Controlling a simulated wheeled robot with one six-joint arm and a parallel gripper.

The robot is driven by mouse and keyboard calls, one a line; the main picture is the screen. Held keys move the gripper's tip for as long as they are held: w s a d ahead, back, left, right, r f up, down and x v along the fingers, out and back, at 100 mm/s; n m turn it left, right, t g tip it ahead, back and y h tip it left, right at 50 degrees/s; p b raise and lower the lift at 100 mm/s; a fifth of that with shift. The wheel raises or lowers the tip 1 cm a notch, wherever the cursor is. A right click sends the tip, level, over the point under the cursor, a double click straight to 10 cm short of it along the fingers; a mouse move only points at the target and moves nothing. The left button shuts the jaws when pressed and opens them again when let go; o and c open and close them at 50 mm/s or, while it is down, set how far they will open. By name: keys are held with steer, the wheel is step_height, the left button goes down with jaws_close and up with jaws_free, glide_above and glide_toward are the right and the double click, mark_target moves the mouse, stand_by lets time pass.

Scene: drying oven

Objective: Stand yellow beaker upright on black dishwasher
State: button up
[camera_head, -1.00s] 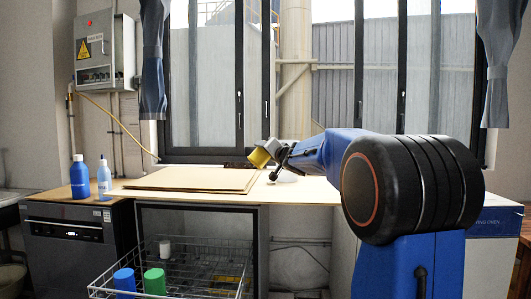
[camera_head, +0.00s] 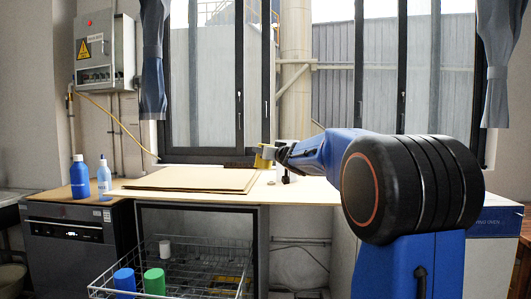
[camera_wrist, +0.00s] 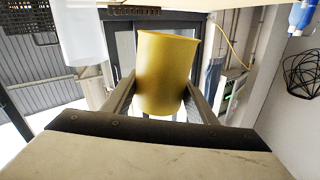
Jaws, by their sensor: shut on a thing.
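The yellow beaker (camera_head: 263,157) is held above the back of the worktop, right of the brown board, and looks close to upright in the head view. It also shows large in the wrist view (camera_wrist: 167,75), between the two fingers. My gripper (camera_head: 268,153) is shut on it, with a finger on each side of its wall (camera_wrist: 157,92). I cannot make out which end is open. The black dishwasher (camera_head: 65,248) stands at the lower left, under the worktop's left end. A blue bottle (camera_head: 79,177) and a pale bottle with a blue label (camera_head: 104,178) stand on its top.
A flat brown board (camera_head: 190,179) lies mid-worktop. A small pale object (camera_head: 280,172) stands by my gripper. A wire rack (camera_head: 195,265) below holds a blue cup (camera_head: 125,280), a green cup (camera_head: 154,281) and a white cup (camera_head: 165,248). Free top surface lies around the two bottles.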

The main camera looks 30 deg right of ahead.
steer(key=shift+n, duration=1)
steer(key=shift+n, duration=4.5)
steer(key=n, duration=0.9)
